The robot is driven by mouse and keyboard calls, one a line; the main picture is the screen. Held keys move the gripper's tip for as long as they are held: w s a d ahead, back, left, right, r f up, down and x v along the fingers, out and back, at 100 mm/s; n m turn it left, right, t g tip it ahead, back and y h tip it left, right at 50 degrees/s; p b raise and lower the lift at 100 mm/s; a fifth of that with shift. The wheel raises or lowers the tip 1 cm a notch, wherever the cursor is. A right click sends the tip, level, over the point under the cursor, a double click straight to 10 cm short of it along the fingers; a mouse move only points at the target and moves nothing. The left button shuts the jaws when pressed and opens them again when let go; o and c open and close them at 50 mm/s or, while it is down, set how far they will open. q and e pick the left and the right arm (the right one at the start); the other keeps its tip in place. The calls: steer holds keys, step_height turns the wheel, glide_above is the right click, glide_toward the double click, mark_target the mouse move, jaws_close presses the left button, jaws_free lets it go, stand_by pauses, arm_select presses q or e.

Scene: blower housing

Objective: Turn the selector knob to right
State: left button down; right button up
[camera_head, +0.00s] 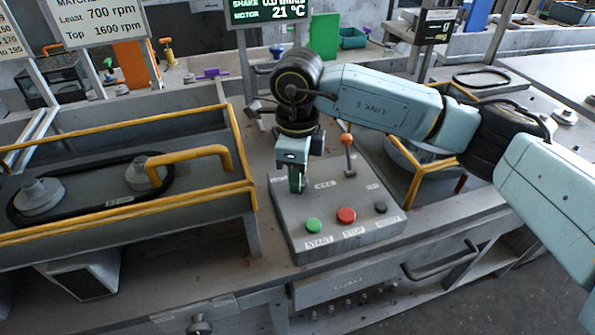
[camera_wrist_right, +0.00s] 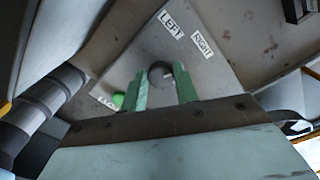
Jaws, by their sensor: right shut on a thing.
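The selector knob (camera_wrist_right: 161,74) is a dark round knob with a small white mark, on the grey control panel (camera_head: 283,232). Labels LEFT (camera_wrist_right: 171,24) and RIGHT (camera_wrist_right: 203,45) are beside it in the wrist view. My right gripper (camera_head: 297,184) points down at the panel's back left. In the wrist view its two green fingers (camera_wrist_right: 161,84) stand on either side of the knob, shut on it. In the head view the gripper hides the knob. My left gripper is in neither view.
The panel also has a green START button (camera_head: 313,226), a red STOP button (camera_head: 346,215), a small black knob (camera_head: 380,208) and an orange-tipped lever (camera_head: 347,141). A yellow-railed guard (camera_head: 238,150) stands close on the left. A display (camera_head: 268,12) is behind.

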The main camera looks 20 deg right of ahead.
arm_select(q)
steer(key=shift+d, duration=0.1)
arm_select(e)
steer(key=o, duration=1)
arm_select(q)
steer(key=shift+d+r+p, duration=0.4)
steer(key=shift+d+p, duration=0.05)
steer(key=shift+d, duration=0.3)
arm_select(e)
step_height(320, 180, up, 14)
steer(key=shift+f, duration=0.25)
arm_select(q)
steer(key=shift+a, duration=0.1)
